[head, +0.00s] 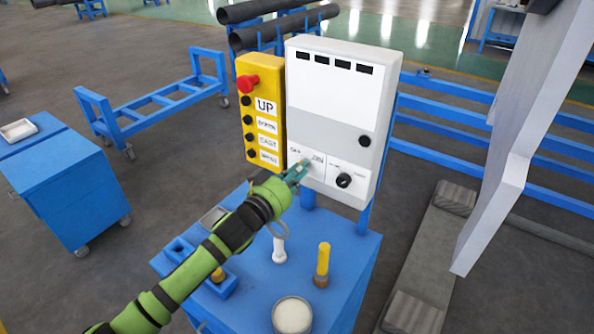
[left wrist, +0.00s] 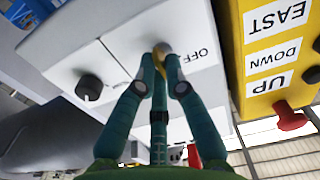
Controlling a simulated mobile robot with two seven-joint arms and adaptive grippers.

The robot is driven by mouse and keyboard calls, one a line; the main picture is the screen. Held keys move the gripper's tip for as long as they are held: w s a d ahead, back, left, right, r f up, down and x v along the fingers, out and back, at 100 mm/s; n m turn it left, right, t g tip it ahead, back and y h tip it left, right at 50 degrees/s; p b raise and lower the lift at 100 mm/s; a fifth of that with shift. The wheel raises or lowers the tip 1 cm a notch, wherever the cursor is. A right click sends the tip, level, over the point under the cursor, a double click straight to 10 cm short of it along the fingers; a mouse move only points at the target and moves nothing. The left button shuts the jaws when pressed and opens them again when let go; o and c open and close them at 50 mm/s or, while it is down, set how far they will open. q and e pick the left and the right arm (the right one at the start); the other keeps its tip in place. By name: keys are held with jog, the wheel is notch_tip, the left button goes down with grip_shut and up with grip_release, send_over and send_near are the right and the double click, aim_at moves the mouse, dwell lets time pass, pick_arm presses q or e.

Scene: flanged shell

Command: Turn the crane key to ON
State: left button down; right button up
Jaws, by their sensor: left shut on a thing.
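The crane key (left wrist: 160,64) shows as a small yellowish piece between my fingertips at the lower front of the grey-white control box (head: 333,130). My left gripper (head: 299,172) is shut on the key, and in the left wrist view the fingertips (left wrist: 162,68) meet at the box face. An OFF label (left wrist: 196,56) shows beside the key. In the head view, labels sit to the left and right above my fingertips; they are too small to read surely. The fingers hide most of the key, so I cannot tell its angle.
A black knob (head: 344,181) is right of the key. The yellow pendant (head: 262,110) with a red button (head: 247,84) is close on the left. Below, the blue stand (head: 338,275) carries a white cup (head: 292,315) and a yellow-topped post (head: 323,262).

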pick_arm(q)
jog(key=m, duration=0.8)
jog(key=shift+f+m, duration=0.1)
jog(key=shift+m, duration=0.6)
jog(key=c, duration=1.3)
grip_release()
